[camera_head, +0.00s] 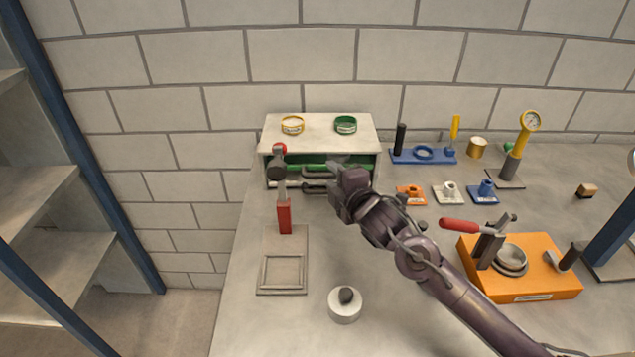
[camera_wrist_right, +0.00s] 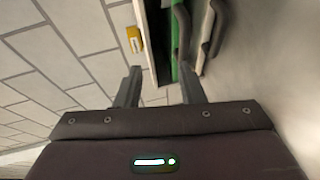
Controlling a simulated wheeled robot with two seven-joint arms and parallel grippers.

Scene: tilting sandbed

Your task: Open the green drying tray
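The green drying tray (camera_head: 306,166) sits in the upper slot of the white cabinet (camera_head: 320,132) against the wall. Only its green front edge shows in the head view, with a grey bar handle below it, and my right gripper covers part of its right side. My right gripper (camera_head: 338,172) is in front of the cabinet's right part. In the right wrist view its two fingers (camera_wrist_right: 160,86) are apart with nothing between them. There the green tray front (camera_wrist_right: 179,45) and a grey handle (camera_wrist_right: 210,35) lie beyond the fingertips. I cannot tell whether the right finger touches. My left gripper is not in view.
A square frame (camera_head: 284,290) and a white pot (camera_head: 345,309) are nearer. An orange press (camera_head: 530,282) is at right. Yellow (camera_head: 292,125) and green (camera_head: 345,125) rings lie on the cabinet.

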